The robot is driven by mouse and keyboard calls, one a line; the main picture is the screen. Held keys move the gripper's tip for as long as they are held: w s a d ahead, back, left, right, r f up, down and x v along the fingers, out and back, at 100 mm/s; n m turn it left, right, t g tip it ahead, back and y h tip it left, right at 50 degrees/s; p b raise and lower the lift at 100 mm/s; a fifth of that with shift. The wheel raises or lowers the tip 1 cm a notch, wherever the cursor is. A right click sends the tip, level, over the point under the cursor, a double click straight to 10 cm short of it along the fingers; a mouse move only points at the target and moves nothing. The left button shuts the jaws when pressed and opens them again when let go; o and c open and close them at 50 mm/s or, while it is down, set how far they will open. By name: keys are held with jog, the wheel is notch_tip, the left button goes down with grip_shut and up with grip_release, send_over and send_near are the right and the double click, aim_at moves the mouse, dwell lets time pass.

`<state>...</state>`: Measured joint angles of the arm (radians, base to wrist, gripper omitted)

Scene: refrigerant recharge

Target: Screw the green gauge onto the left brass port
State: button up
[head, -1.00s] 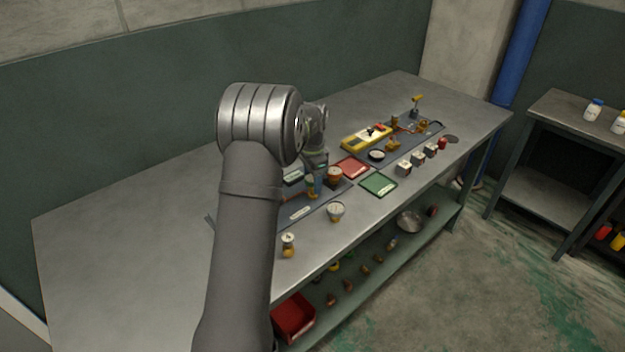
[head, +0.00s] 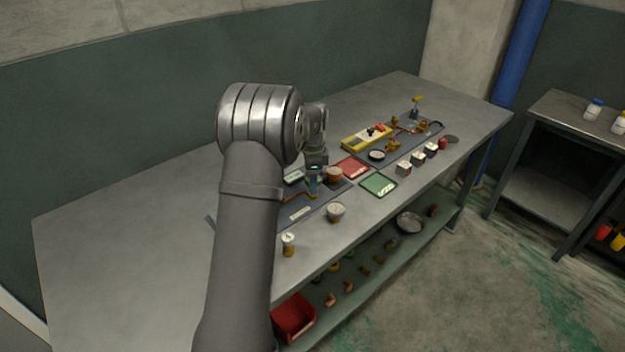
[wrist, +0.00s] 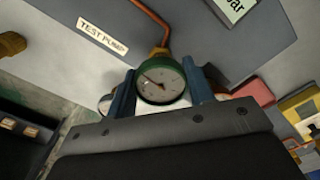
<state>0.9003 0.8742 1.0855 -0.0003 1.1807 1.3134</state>
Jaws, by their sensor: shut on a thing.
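The green gauge (wrist: 162,85), with a green rim and pale dial, sits between the blue fingers of my gripper (wrist: 163,92) in the wrist view. The fingers are shut on it from both sides. A brass fitting (wrist: 159,53) with a copper pipe shows just past the gauge's rim. I cannot tell whether the gauge is threaded on it or only close to it. In the head view my gripper (head: 313,185) points down over the left grey board (head: 325,203). There the gauge and the port under it are too small and covered to make out.
A "TEST PUMP" label (wrist: 102,37) lies on the board. Red (head: 353,168) and green (head: 378,185) trays lie to the right. Two loose gauges stand near the front edge (head: 336,212) (head: 288,244). The table's left end is clear.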

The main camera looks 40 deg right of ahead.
jog(key=shift+f, duration=0.1)
jog(key=shift+m, duration=1.1)
jog(key=o, duration=0.6)
jog(key=shift+c, duration=0.2)
jog(key=o, duration=0.5)
jog(key=shift+c, duration=0.2)
jog(key=shift+o, duration=0.5)
jog(key=shift+o, duration=1.2)
